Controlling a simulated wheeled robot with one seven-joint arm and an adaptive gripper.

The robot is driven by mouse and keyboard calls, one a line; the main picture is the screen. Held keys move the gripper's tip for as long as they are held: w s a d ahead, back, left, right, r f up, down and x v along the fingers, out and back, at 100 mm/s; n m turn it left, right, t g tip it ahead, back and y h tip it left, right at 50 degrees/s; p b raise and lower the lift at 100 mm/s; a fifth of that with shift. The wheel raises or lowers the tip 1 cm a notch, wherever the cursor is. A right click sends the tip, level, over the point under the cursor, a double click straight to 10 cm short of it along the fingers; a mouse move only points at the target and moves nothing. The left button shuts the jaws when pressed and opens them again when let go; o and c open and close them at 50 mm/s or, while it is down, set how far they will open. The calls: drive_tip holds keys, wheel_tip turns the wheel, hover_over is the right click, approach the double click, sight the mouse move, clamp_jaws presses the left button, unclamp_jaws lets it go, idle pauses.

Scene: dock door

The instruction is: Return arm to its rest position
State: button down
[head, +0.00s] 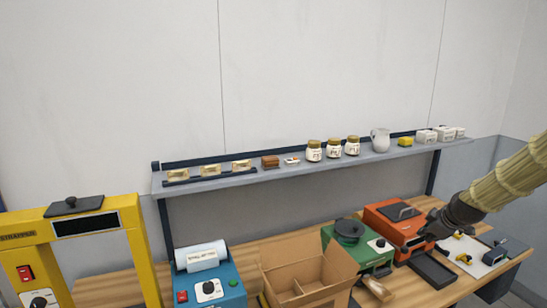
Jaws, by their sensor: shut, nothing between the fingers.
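My arm comes in from the right edge in a beige ribbed sleeve. My gripper (428,234), dark and small in the head view, is at its lower left end. It is shut with nothing held. It shows in front of the right side of the orange machine (395,215) and above the wooden bench (418,290). The gap between it and the machine cannot be told. The fingertips are hard to make out against the dark parts behind.
An open cardboard box (300,275), a green machine (362,250), a blue machine (208,280) and a black tray (433,268) crowd the bench. A yellow strapper frame (85,228) stands left. A wall shelf (290,168) holds jars and small items. The wall above is clear.

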drive_tip(key=s+a+f+m+g, duration=0.1)
drive_tip(key=s+a+f, duration=0.45)
drive_tip(key=f, duration=0.35)
drive_tip(key=s+a+f+m+g, duration=0.1)
drive_tip(key=s+a+f+m, duration=0.1)
drive_tip(key=s+a+f, duration=0.35)
drive_tip(key=s+a+f+m+g, duration=0.1)
drive_tip(key=s+a+f, duration=0.2)
drive_tip(key=s+f, duration=0.65)
drive_tip(key=s+a+f+m+g, duration=0.2)
drive_tip(key=s+a+f, duration=0.25)
drive_tip(key=s, duration=0.65)
drive_tip(key=s+a+f+m+g, duration=0.15)
drive_tip(key=s+a+f, duration=0.3)
drive_tip(key=s, duration=0.55)
drive_tip(key=s+a+f+m+g, duration=0.1)
drive_tip(key=s+a+f+m, duration=0.4)
drive_tip(key=s, duration=0.6)
wheel_tip(320, 180, down, 13)
drive_tip(key=d+n+b, duration=0.1)
drive_tip(key=n+b, duration=0.1)
drive_tip(key=b, duration=1.1)
drive_tip(key=shift+w+d+r, duration=0.15)
drive_tip(key=shift+w+d, duration=0.1)
drive_tip(key=shift+w, duration=0.05)
